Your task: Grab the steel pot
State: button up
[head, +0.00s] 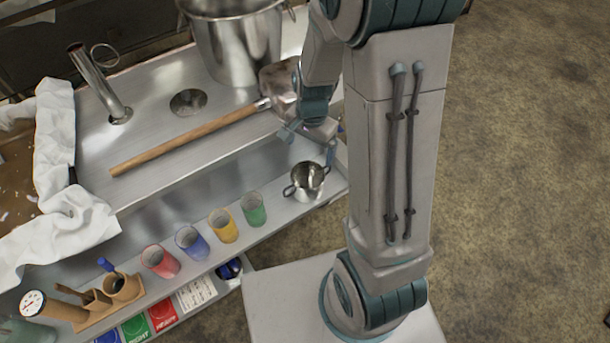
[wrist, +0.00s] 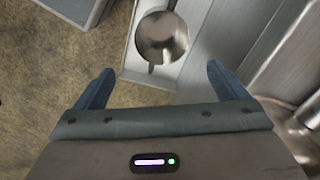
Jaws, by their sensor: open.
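A small steel pot (head: 308,186) with side handles stands on the right end of the lower front shelf. In the wrist view the steel pot (wrist: 162,38) shows from above, ahead of the fingertips and roughly centred between them. My gripper (head: 311,145) is open and empty, above and just behind the pot in the head view. In the wrist view its two blue fingers (wrist: 160,75) stand wide apart, with a gap to the pot. No contact with the pot shows.
A large steel bucket (head: 238,48) and a wooden-handled scoop (head: 190,138) are on the steel pan behind. Coloured cups, red (head: 160,261), blue (head: 192,243), yellow (head: 223,226) and green (head: 253,209), line the shelf left of the pot. Bare floor (head: 520,150) lies right.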

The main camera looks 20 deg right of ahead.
jog(key=m, duration=0.2)
send_over(308, 188)
notch_tip(308, 188, down, 5)
jog(key=f+b, duration=0.1)
jog(key=f, duration=0.3)
jog(key=f+b, duration=0.1)
jog(key=f, duration=0.3)
jog(key=shift+d+f+b, duration=0.2)
jog(key=shift+f+b, duration=0.15)
jog(key=shift+b, duration=0.05)
notch_tip(308, 188, down, 5)
jog(key=shift+a+f+b, duration=0.1)
jog(key=shift+a+b, duration=0.05)
jog(key=shift+b, duration=0.6)
jog(key=shift+c, duration=0.3)
jog(key=c, duration=0.7)
jog(key=shift+r, duration=0.2)
